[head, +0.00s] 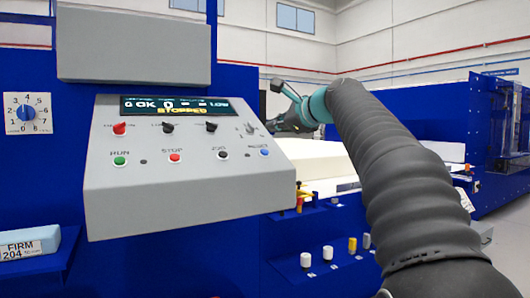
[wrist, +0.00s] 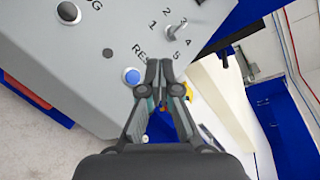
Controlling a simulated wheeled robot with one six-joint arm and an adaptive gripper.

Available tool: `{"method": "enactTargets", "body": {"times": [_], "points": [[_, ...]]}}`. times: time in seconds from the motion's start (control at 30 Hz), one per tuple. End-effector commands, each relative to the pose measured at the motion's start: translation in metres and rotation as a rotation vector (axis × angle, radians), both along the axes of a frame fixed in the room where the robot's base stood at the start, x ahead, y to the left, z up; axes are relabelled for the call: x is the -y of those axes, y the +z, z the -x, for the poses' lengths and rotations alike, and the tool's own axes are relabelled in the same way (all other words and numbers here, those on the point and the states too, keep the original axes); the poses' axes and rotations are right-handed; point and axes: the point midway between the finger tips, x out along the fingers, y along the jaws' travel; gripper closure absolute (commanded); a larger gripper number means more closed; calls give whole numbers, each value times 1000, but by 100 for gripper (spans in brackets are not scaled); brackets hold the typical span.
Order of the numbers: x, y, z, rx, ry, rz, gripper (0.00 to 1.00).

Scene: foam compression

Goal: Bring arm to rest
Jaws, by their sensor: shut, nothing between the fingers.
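My arm, in a black ribbed sleeve, rises at the right of the head view and bends over behind the control box. In the wrist view my gripper (wrist: 165,65) is shut and empty, with its fingertips together.
A white foam block (head: 312,158) lies behind the control box on the blue machine. Small knobs (head: 328,253) sit on its front below. A dial (head: 27,113) and a block labelled FIRM (head: 28,243) are at the left. Open floor shows at the far right.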

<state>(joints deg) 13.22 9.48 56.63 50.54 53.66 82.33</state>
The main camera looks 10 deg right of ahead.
Motion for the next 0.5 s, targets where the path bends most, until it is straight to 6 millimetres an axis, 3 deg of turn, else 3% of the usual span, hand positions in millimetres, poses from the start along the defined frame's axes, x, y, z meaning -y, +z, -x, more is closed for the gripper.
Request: {"method": "enactTargets", "body": {"times": [0.37, 0.5], "points": [[-1, -2, 2, -1, 1, 10, 100], [-7, -19, 18, -8, 15, 111, 100]]}}
